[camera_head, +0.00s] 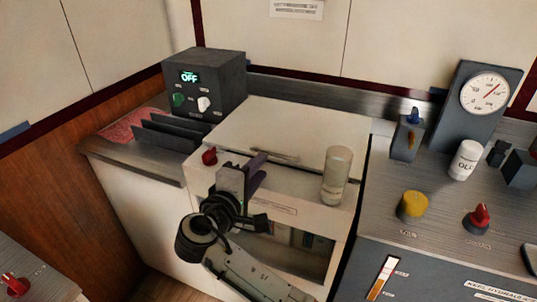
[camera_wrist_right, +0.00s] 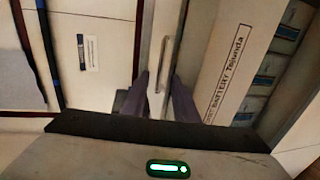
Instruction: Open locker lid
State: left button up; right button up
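The white locker (camera_head: 205,178) stands in the middle of the head view, with its lid (camera_head: 300,122) lying flat and shut. A thin bar handle (camera_head: 275,155) runs near the lid's front edge. My right gripper (camera_head: 258,166) is above the locker's front edge, close to the handle. In the right wrist view the two dark purple fingers (camera_wrist_right: 162,80) are apart, with the handle (camera_wrist_right: 165,62) showing between their tips. I cannot tell whether they touch it. A clear jar (camera_head: 336,176) stands upright at the locker's right front. My left gripper is out of view.
A red knob (camera_head: 209,157) sits at the locker's left front corner. A dark control box (camera_head: 206,85) reading OFF stands behind left. A console with a yellow knob (camera_head: 412,206), white bottle (camera_head: 465,160) and gauge (camera_head: 486,93) stands at right. Labelled battery boxes (camera_wrist_right: 225,65) show below the lid.

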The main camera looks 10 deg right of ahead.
jog(key=x, duration=0.7)
jog(key=shift+f, duration=0.1)
grip_shut()
